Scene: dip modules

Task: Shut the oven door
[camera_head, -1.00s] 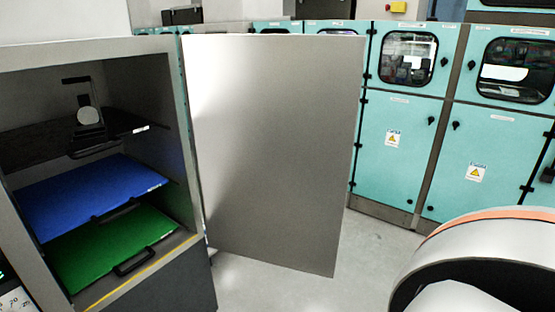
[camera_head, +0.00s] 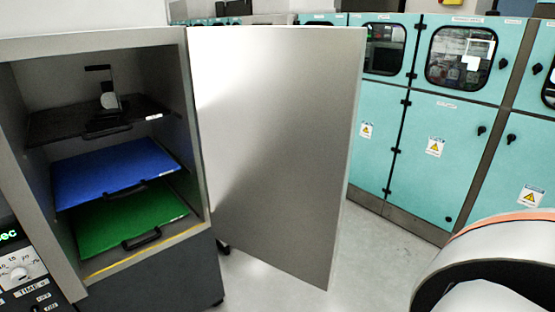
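The oven (camera_head: 203,150) stands at the left with its front open. Its grey door (camera_head: 275,150) is swung wide open from the right side of the opening and reaches out to the middle of the view. Inside are a black shelf (camera_head: 60,124) with a dark stand on it, a blue tray (camera_head: 115,172) and a green tray (camera_head: 125,215), each with a black handle. A white and orange part of my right arm shows at the lower right, apart from the door. Neither gripper is in view.
Teal cabinets (camera_head: 435,130) with windows and warning labels line the back right. A control panel (camera_head: 25,270) with a green display is at the lower left. Pale floor (camera_head: 380,260) is clear between the door and the cabinets.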

